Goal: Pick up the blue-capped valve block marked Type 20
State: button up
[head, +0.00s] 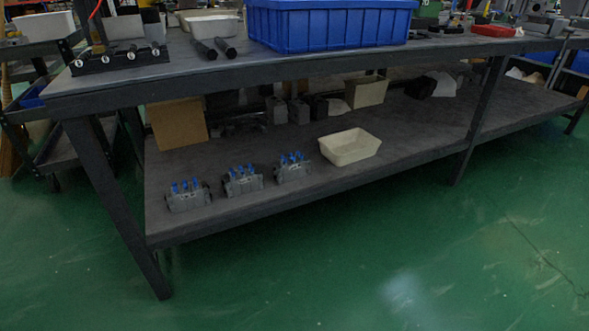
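Three grey valve blocks with blue caps stand in a row on the lower shelf (400,140) of the workbench, near its front left. They are the left block (188,200), the middle block (243,184) and the right block (293,171). Each has several blue caps pointing up. Any type marking is too small to read, so I cannot tell which block is Type 20. My gripper is not in view.
A cream tray (350,147) stands right of the blocks. Brown cardboard (178,124) and grey parts (298,110) are behind them. The bench top (330,53) overhangs the shelf, with a blue crate (330,28) on it. Bench legs (115,205) bound the shelf. Green floor in front is clear.

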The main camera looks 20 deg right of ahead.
aim_at(290, 168)
jog(key=i+l, duration=0.5)
jog(key=i, duration=0.15)
jog(key=i+l, duration=0.5)
jog(key=i, duration=0.15)
